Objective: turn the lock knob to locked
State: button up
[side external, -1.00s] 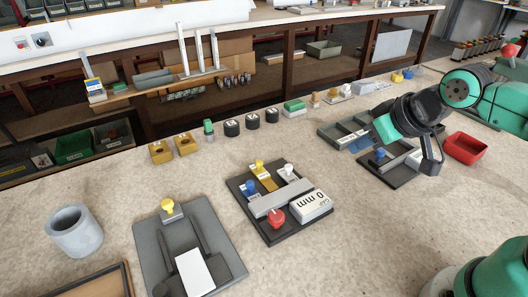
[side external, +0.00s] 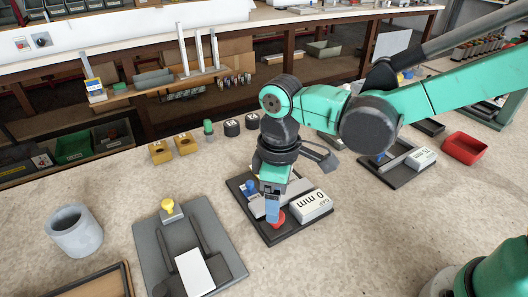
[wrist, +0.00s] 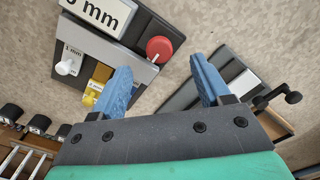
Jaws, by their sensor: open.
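A red round knob (side external: 278,219) sits at the front of a dark fixture plate (side external: 282,237) beside a "0 mm" gap display block (side external: 311,205). In the wrist view the red knob (wrist: 159,49) lies ahead of and between the lines of my blue fingers, clear of both. My gripper (side external: 272,212) points down over the plate, its fingertips close to the knob in the side view; contact cannot be told. It also shows in the wrist view (wrist: 165,75), with its jaws apart and nothing between them. No lock marking is readable.
Blue (side external: 249,187), yellow (wrist: 90,98) and white (wrist: 68,66) knobs stand on the same plate. A grey plate with a yellow knob (side external: 168,206) lies at left, near a grey cup (side external: 74,231). A second gap fixture (side external: 398,169) and red tray (side external: 464,149) are at right.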

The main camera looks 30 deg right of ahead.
jog(key=shift+f, duration=2.1)
grip_shut()
